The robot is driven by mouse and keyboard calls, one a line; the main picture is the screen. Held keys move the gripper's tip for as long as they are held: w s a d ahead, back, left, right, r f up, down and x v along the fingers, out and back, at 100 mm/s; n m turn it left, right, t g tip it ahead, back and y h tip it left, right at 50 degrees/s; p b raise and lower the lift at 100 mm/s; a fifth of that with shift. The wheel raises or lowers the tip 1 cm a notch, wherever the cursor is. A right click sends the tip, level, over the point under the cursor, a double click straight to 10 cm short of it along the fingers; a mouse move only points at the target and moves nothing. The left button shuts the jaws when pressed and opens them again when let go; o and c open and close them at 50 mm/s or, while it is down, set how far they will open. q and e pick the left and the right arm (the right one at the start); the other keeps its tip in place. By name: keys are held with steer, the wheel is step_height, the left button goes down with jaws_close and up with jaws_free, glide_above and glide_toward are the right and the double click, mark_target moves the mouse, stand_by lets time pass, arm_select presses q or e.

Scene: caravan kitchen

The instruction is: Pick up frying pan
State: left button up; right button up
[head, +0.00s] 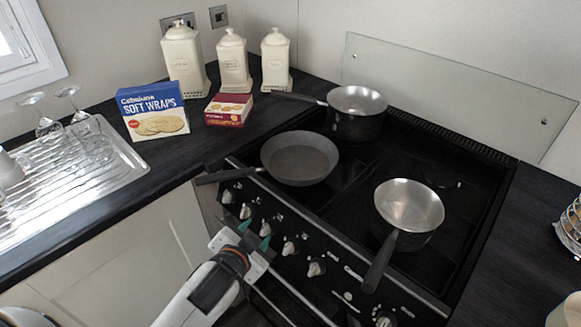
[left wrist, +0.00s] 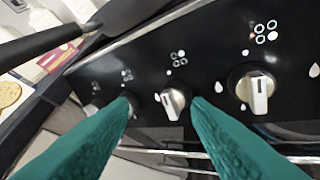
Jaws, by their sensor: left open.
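The frying pan (head: 300,158) is dark and shallow and sits on the left front part of the hob. Its black handle (head: 228,176) points left, past the front edge of the cooker. The handle also shows at the upper left of the left wrist view (left wrist: 45,42). My left gripper (head: 254,236) is open and empty, with teal fingers, in front of the cooker's knob panel. It is below and slightly right of the pan handle in the head view, apart from it. In the left wrist view the two fingers (left wrist: 160,115) are spread before the knobs. My right gripper is not in view.
Two saucepans stand on the hob, one at the back (head: 357,112) and one at front right (head: 409,210), whose handle juts forward. Knobs (head: 290,247) line the cooker front. Boxes (head: 153,112) and canisters (head: 233,62) stand on the left counter, beside a drainer (head: 75,180) with glasses.

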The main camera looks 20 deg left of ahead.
arm_select(q)
steer(key=w+d+r+m+t+h, duration=0.1)
steer(key=w+r+m+t+h, duration=0.1)
steer(key=w+r+m+t, duration=0.35)
steer(key=w+d+r+m+t+h, duration=0.2)
steer(key=w+r, duration=0.1)
steer(key=r, duration=0.6)
steer(key=d+r+m+g+h, duration=0.35)
steer(key=m+g+h, duration=0.3)
steer(key=m, duration=0.65)
steer(key=d+r+m+g+h, duration=0.4)
steer(key=m+h, duration=0.4)
steer(key=m, duration=0.4)
steer(key=s+a+f+m+g+y, duration=0.15)
steer(key=a+m+g+y, duration=0.45)
steer(key=a+y, duration=1.2)
steer(key=f+h, duration=0.1)
steer(key=f, duration=0.2)
steer(key=w+a+f+h+p, duration=0.1)
steer(key=f+h, duration=0.1)
steer(key=f, duration=0.2)
steer(key=a+f+n+g+h+p, duration=0.1)
steer(key=f+h, duration=0.1)
steer(key=f, duration=0.2)
steer(key=shift+w, duration=0.35)
steer(key=shift+w+d+f, duration=0.15)
steer(key=shift+f, duration=0.25)
